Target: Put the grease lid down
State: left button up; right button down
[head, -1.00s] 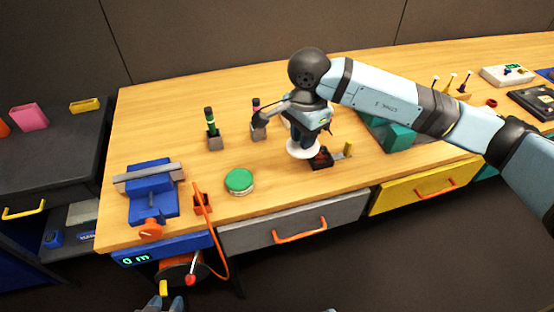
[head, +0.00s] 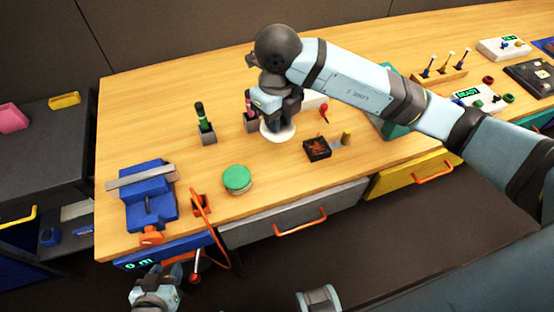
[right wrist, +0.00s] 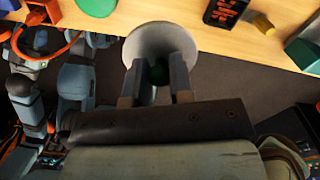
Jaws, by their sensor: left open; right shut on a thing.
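My right gripper (head: 277,112) is shut on the grease lid (head: 277,134), a pale round disc, above the middle of the wooden table. In the right wrist view the lid (right wrist: 160,38) shows beyond the fingers, with a dark green knob between them. Whether the lid touches the tabletop is unclear. A round tin with a green top (head: 238,178), perhaps the grease, stands to the left and nearer the front edge. My left gripper (head: 155,283) is open at the bottom left, low in front of the table; nothing shows in it.
A blue vise (head: 150,205) stands at the left. Holders with a green marker (head: 203,125) and a pink one (head: 250,115) are behind and left of the lid. A black box with a red pattern (head: 317,149) lies to its right. Bare wood lies between tin and box.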

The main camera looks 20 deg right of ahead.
send_over(278, 169)
notch_tip(278, 169, down, 11)
jog(key=shift+w+f, duration=0.1)
jog(key=shift+f, duration=2.4)
jog(key=shift+f+b, duration=0.1)
jog(key=shift+b, duration=0.2)
jog(key=c, duration=1)
grip_release()
